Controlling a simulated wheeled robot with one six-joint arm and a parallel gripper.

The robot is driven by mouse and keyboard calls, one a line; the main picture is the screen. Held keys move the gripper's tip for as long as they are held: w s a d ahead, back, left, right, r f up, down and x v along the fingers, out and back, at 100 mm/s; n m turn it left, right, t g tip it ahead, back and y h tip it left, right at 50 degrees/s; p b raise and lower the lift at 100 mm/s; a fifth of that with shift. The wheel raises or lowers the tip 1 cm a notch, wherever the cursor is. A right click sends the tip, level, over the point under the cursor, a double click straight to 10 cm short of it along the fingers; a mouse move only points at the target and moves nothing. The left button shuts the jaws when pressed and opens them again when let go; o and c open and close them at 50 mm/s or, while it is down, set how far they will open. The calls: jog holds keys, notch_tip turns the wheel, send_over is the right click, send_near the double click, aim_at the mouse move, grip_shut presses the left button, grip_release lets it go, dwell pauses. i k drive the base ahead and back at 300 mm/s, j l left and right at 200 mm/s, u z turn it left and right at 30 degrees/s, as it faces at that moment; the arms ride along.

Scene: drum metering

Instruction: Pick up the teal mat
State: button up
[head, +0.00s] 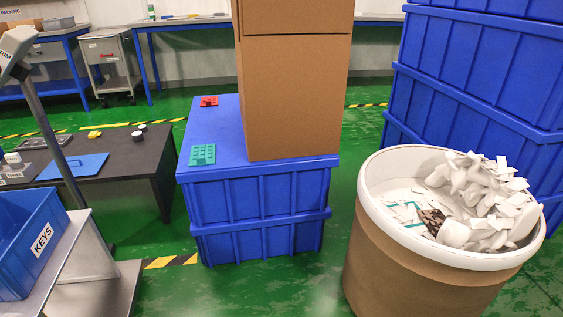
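The teal mat (202,155) is a small flat rectangle with raised bumps. It lies on top of the stacked blue crates (259,213), near the front left corner of the lid. It is apart from the tall cardboard box (294,95) that stands on the right of the same lid. My gripper is not in view.
A cardboard drum (405,275) with a white rim, holding white scraps (480,205), stands at right before taller blue crates (480,70). Green floor shows between crates and drum.

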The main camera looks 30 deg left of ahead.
aim_at(199, 155)
jog(key=u, duration=1.7)
jog(key=i+z, duration=0.15)
jog(key=i, duration=0.45)
jog(key=i+j+z, duration=0.1)
jog(key=i, duration=0.45)
jog(key=i+j+z, duration=0.15)
jog(key=i, duration=0.45)
